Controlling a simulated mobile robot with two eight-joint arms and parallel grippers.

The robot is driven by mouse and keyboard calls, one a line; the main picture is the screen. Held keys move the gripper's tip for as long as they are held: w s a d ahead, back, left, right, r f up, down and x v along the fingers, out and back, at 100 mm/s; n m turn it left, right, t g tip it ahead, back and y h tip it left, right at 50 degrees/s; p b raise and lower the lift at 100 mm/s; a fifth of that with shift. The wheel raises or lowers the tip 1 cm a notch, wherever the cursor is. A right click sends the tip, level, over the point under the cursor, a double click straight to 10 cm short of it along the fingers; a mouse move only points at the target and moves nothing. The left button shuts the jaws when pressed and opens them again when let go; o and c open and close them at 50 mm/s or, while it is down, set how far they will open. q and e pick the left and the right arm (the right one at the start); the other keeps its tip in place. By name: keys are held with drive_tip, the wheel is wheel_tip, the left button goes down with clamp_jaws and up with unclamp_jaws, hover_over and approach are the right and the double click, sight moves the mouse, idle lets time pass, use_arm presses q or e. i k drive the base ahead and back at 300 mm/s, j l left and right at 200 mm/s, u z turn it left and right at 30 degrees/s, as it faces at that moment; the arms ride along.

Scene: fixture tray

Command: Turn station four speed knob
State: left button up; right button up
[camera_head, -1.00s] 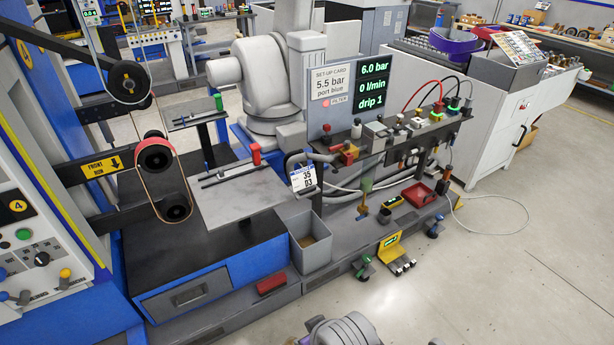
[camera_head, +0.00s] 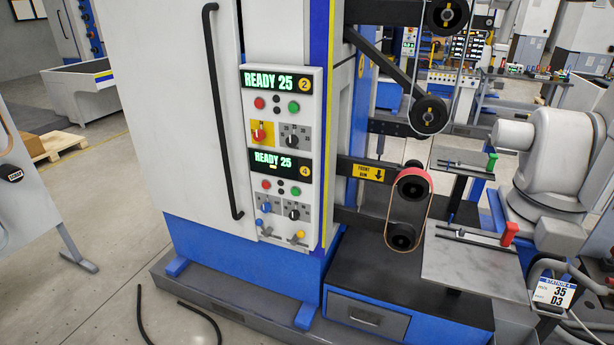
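A control panel (camera_head: 315,150) on the white cabinet has two stacked sections. The lower section has a display (camera_head: 282,163) reading "READY 25" with a yellow 4 badge (camera_head: 305,171). Below it are a red and a green button, then a black rotary knob (camera_head: 293,214) on a grey plate with small dial marks. A blue knob (camera_head: 265,208) is to its left. The upper section, badged 2, has its own black knob (camera_head: 292,141) and a red switch (camera_head: 258,134) on yellow. The pointer directions are too small to read surely. Neither gripper is in view.
A card (camera_head: 553,292) reading "STATION 4", 35 and D3 hangs at the lower right. A sanding belt (camera_head: 430,206) and a grey plate table (camera_head: 470,262) stand right of the panel.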

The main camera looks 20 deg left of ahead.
sight(294, 215)
drive_tip(key=i+j+u, duration=0.6)
drive_tip(key=i+j, duration=0.15)
